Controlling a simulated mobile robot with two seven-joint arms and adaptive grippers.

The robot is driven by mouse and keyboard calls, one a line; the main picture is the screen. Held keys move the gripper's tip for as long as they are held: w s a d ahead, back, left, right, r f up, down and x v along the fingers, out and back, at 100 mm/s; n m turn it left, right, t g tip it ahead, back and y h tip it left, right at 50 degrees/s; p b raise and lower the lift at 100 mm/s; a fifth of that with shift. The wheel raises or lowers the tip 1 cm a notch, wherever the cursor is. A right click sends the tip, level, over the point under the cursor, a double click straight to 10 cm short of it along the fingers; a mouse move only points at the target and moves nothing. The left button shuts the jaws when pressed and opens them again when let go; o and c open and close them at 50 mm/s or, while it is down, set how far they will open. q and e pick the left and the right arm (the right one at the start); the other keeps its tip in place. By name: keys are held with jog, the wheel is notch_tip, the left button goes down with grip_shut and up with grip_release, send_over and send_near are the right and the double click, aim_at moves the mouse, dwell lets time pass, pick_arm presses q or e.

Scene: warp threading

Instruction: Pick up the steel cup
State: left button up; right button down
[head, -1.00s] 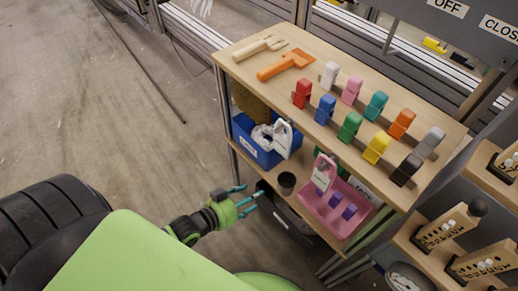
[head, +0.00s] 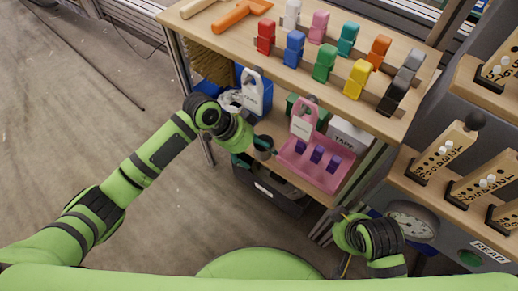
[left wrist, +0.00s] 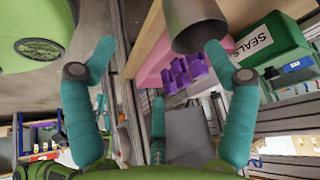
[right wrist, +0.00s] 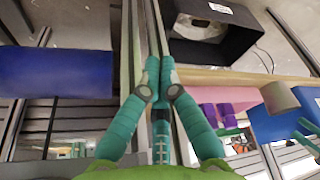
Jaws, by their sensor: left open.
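The steel cup (head: 264,145), a small grey cup, stands on the lower shelf left of the pink tray. My left gripper (head: 256,158) is open right at the cup, partly covering it in the head view. In the left wrist view the cup (left wrist: 193,22) is at the top, between the spread fingers (left wrist: 160,58) but nearer the right one; I cannot tell whether they touch. My right gripper (right wrist: 160,68) has its fingertips together and nothing visible between them. The cup (right wrist: 280,98) also shows at the right of the right wrist view.
The upper shelf (head: 215,42) overhangs, holding coloured clips and orange and beige tools. A dark box (head: 272,190) is below. Open floor lies left.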

pick_arm(q)
jog(key=shift+m, duration=0.4)
jog(key=w, duration=0.4)
jog(key=shift+w+a+r+b, duration=0.1)
jog(key=shift+a+r+b, duration=0.1)
jog(key=shift+a+b, duration=0.2)
jog(key=shift+d+f, duration=0.15)
jog(key=shift+f, duration=0.05)
jog(key=b, duration=0.2)
send_over(263, 149)
jog(key=s, duration=0.1)
jog(key=f, duration=0.4)
jog(key=shift+s, duration=0.2)
jog(key=c, duration=1.2)
pick_arm(e)
jog(key=w+a+r+t+y, duration=0.1)
jog(key=w+a+r+t, duration=0.3)
jog(key=w, duration=0.5)
notch_tip(263, 149, up, 3)
jog(key=t, duration=0.2)
jog(key=shift+w+r+n+t+y, duration=0.2)
jog(key=shift+w+n+t+y, duration=0.1)
jog(key=shift+n, duration=0.1)
